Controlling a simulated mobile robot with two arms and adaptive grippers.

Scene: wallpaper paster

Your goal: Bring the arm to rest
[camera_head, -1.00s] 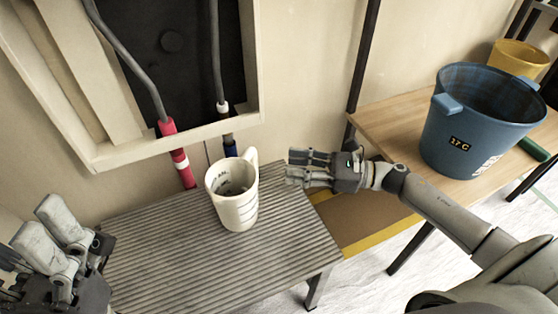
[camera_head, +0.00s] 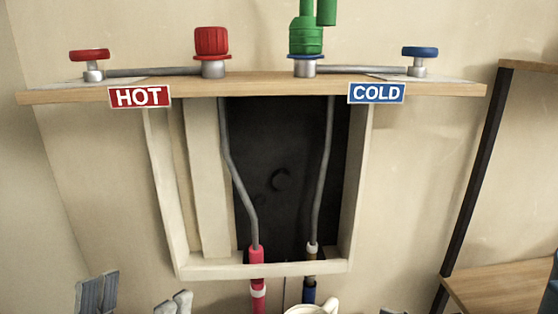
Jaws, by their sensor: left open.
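My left gripper (camera_head: 138,288) shows at the bottom left of the head view. Its two grey fingertips stand up, spread apart, with nothing between them; the rest of it is below the frame. A small dark piece at the bottom edge, right of the white jug, looks like the top of my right gripper (camera_head: 393,311). Too little of it shows to tell its jaws.
The white jug (camera_head: 312,308) shows only its rim and handle at the bottom edge. Above is a wooden shelf (camera_head: 275,84) with HOT and COLD signs and valves. Below it is a framed wall opening (camera_head: 290,170) with pipes. A wooden table (camera_head: 500,288) is at right.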

